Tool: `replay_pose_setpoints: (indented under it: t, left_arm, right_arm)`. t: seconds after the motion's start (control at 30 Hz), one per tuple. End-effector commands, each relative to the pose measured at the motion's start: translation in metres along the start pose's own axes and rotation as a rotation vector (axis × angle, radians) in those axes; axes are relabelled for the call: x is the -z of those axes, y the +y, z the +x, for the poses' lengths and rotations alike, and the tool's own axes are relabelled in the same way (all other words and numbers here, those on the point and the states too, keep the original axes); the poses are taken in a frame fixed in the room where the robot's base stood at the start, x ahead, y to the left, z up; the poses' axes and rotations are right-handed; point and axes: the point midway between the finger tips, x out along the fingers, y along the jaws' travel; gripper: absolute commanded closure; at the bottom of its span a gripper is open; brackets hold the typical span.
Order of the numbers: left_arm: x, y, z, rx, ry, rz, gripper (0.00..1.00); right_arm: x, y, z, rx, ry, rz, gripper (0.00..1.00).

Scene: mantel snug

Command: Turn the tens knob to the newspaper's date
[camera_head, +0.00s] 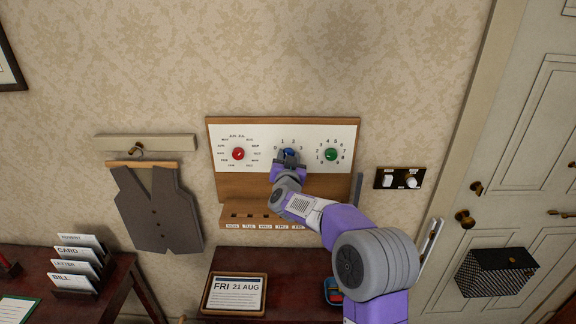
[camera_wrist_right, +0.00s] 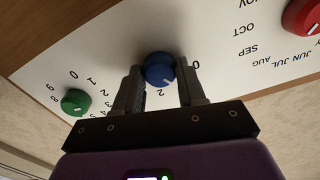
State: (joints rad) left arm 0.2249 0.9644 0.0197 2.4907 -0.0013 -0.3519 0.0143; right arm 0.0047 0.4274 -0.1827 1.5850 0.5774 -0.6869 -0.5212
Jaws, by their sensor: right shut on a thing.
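The blue tens knob (camera_head: 288,154) is in the middle of the white panel on the wooden date board (camera_head: 225,185). My right gripper (camera_head: 287,163) is shut on it and hides part of its dial in the head view. In the right wrist view the blue knob (camera_wrist_right: 158,66) sits between the two fingers, its pale mark toward the lower right of that rotated picture. A 0 and a 2 show near it; the exact number it points to I cannot tell. The newspaper (camera_head: 235,293), in a wooden frame, reads FRI 21 AUG. My left gripper is not in view.
A red month knob (camera_head: 238,154) is left of the blue one and a green knob (camera_head: 331,154) right of it. A slotted ledge with weekday labels (camera_head: 262,226) is below. A switch plate (camera_head: 398,179) and a door are at the right.

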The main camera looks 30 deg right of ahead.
Motion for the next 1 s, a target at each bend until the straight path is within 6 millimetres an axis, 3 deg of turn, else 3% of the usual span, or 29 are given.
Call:
replay_pose_setpoints:
  t: [0.5,1.0]
  left_arm:
    - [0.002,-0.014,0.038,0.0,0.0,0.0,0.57]
    - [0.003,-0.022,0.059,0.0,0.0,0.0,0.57]
  right_arm:
    - [-0.002,0.001,0.0,0.0,0.004,0.491,0.91]
    - [-0.002,0.001,0.0,-0.002,0.004,0.852,0.91]
